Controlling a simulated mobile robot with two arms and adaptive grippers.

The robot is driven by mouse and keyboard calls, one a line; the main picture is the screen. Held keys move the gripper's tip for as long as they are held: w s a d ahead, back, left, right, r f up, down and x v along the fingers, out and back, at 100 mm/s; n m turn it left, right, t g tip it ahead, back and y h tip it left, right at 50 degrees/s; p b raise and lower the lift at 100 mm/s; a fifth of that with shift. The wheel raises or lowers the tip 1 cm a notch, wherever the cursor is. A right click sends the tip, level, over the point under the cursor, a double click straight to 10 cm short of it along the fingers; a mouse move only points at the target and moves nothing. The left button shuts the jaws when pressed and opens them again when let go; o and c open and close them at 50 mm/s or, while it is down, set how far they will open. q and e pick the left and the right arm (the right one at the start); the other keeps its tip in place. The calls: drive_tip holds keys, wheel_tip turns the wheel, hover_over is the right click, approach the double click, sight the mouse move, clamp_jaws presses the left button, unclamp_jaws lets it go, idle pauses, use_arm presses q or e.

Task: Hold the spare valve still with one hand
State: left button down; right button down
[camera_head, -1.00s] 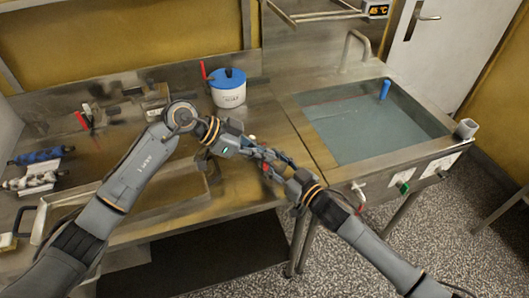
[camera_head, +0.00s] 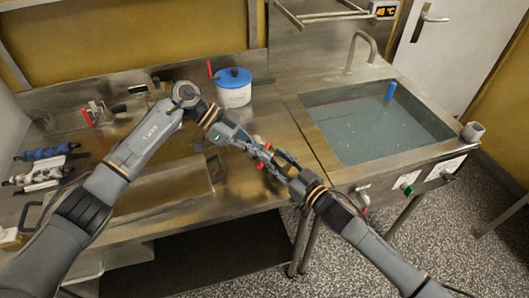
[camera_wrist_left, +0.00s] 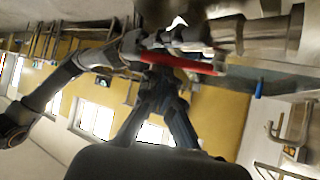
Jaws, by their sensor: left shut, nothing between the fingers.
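The spare valve shows large in the left wrist view, with a red lever (camera_wrist_left: 180,62) and a metal body (camera_wrist_left: 260,36). In the head view it is small and mostly hidden between my grippers, with a red bit (camera_head: 259,166) showing. My left gripper (camera_head: 262,153) is shut and empty, its fingertips close to the valve near the lever; whether they touch it I cannot tell. My right gripper (camera_head: 281,164) comes from the right and appears shut on the valve, held above the counter's front. It also reaches the valve in the left wrist view (camera_wrist_left: 150,42).
A sink (camera_head: 365,128) full of water is at the right, with a blue item (camera_head: 390,91) at its back. A blue-lidded white pot (camera_head: 233,92) stands at the back of the steel counter (camera_head: 284,118). Blue and white rollers (camera_head: 42,153) lie at the left.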

use_arm(q)
drive_tip(key=w+a+m+g, duration=0.1)
drive_tip(key=a+m+g, duration=0.1)
drive_tip(key=shift+w+a+y, duration=0.4)
drive_tip(key=shift+d, duration=0.1)
drive_tip(key=shift+d, duration=0.8)
